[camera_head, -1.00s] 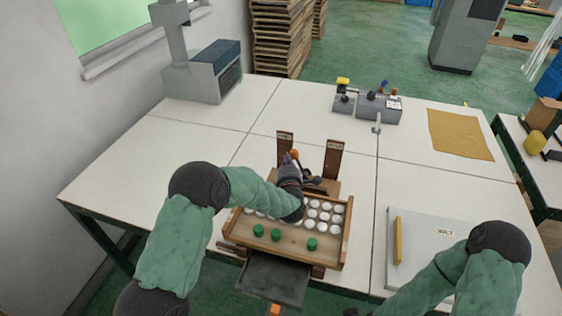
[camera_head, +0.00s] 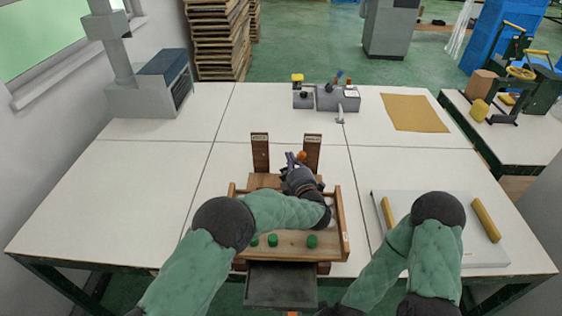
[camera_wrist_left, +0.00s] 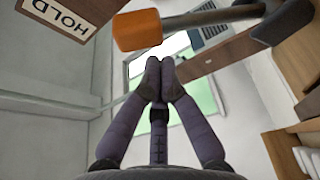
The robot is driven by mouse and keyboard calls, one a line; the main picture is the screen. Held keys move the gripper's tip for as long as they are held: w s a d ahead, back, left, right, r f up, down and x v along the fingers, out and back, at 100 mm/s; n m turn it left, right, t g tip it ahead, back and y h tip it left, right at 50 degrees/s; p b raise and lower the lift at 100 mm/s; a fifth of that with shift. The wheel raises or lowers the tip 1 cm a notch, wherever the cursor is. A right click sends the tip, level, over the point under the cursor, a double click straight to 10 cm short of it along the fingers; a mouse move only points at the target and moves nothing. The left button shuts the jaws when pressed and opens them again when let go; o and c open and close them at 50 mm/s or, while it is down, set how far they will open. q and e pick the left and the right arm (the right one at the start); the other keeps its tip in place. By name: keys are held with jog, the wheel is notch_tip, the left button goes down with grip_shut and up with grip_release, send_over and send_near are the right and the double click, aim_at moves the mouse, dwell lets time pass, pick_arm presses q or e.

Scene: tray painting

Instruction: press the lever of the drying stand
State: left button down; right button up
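The drying stand (camera_head: 260,153) is wooden with two labelled uprights at the back of the tray. Its lever's orange knob (camera_head: 301,155) shows between the uprights. In the left wrist view the orange knob (camera_wrist_left: 137,30) is on a metal rod, with a "HOLD" label (camera_wrist_left: 60,17) on an upright at upper left. My left gripper (camera_head: 291,157) is beside the knob, over the tray's back. In the left wrist view my left gripper (camera_wrist_left: 160,72) has its fingertips together with nothing between them, below the knob in the picture. Contact cannot be told. My right gripper is below the picture edge.
A wooden tray (camera_head: 344,222) holds white pieces, mostly hidden by my left arm, with green pieces (camera_head: 312,241) along its front. Grey boxes (camera_head: 337,98) stand behind, and a white board with yellow bars (camera_head: 486,220) lies right.

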pick_arm(q)
jog(key=shift+d+f+b, duration=0.15)
jog(key=shift+d+b, duration=0.2)
jog(key=shift+d, duration=0.35)
dwell(0.3)
notch_tip(320, 180, up, 10)
dwell(0.5)
